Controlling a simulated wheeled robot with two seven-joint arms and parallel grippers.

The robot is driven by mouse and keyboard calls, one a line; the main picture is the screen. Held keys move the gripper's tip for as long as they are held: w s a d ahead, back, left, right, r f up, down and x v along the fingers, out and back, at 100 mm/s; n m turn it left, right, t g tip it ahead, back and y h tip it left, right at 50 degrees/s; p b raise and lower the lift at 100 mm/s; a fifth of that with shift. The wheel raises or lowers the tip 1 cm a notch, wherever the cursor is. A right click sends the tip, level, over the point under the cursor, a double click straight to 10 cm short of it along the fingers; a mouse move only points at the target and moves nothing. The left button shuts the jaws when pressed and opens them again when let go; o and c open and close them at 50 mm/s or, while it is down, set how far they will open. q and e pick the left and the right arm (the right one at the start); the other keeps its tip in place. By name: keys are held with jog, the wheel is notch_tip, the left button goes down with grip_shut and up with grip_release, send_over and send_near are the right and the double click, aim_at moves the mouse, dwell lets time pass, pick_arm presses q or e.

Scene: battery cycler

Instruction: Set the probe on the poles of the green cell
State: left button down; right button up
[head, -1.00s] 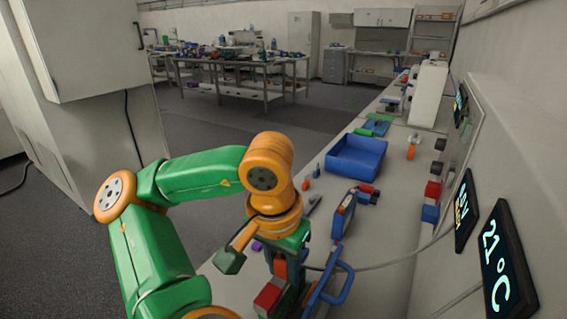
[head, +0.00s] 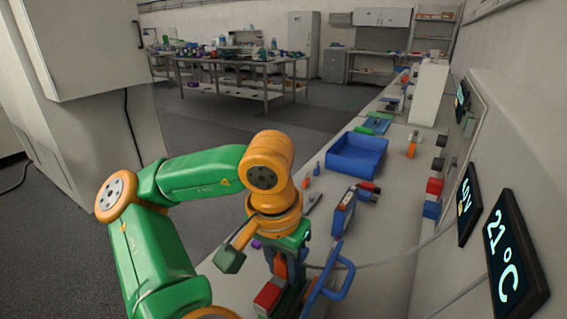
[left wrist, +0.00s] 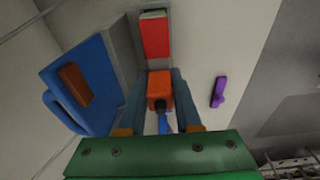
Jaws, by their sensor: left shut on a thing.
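My left gripper (head: 281,262) is low over the near bench. In the left wrist view, its two fingers (left wrist: 160,105) close on the sides of an orange block with a dark round part, which looks like the probe (left wrist: 159,86). A little of the orange also shows in the head view (head: 280,267). Just beyond it is a red block (left wrist: 155,38) in a grey holder; it also shows in the head view (head: 267,296). I cannot pick out the green cell or its poles for sure. My right gripper is not in view.
A blue case with a handle (head: 334,279) stands close beside the gripper, and also shows in the wrist view (left wrist: 84,85). A purple piece (left wrist: 218,91) lies on the other side.

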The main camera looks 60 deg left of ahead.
pick_arm(q)
notch_tip(320, 180, up, 7)
jog(key=p, duration=0.5)
jog(key=shift+r+p, duration=0.1)
jog(key=shift+p, duration=0.25)
